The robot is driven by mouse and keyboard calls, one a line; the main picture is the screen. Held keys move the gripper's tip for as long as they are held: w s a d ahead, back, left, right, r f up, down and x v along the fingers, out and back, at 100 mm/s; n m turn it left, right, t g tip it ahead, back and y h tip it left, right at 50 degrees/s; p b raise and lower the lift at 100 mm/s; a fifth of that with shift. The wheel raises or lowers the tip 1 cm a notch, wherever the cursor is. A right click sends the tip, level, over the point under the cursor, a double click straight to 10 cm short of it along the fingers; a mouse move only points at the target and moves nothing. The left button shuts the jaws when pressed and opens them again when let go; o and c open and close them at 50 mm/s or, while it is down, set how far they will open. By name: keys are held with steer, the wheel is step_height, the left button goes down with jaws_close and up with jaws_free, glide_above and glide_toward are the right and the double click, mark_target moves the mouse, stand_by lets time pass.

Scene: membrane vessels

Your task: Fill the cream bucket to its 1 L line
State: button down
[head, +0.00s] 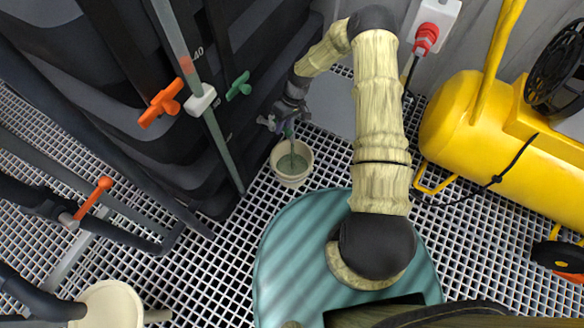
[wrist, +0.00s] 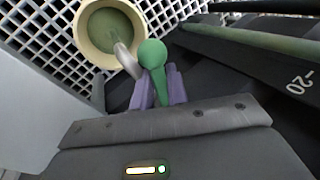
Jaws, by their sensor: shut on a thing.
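The cream bucket (head: 292,181) stands on the white grating below my gripper (head: 277,124). It also shows at the top of the wrist view (wrist: 84,38). Grey-green liquid (wrist: 112,22) lies inside it; I cannot make out the 1 L line. My gripper's purple fingers (wrist: 160,88) are shut on a green tap handle (wrist: 153,58). A pale grey spout or stream (wrist: 127,62) reaches from beside the handle over the bucket; I cannot tell for sure whether liquid is running.
Dark tanks (head: 140,130) with an orange valve handle (head: 162,103) and another green handle (head: 239,86) stand at left. A yellow compressor (head: 500,140) is at right. Another cream vessel (head: 108,303) sits at lower left. Grating around the bucket's right side is clear.

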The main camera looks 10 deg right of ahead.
steer(key=shift+r, duration=0.1)
steer(key=m, duration=0.1)
steer(key=a+m+t+p, duration=0.1)
steer(key=m+p, duration=0.1)
steer(key=shift+s+a+m+y, duration=0.25)
steer(key=shift+m+y, duration=0.05)
steer(key=shift+m, duration=0.1)
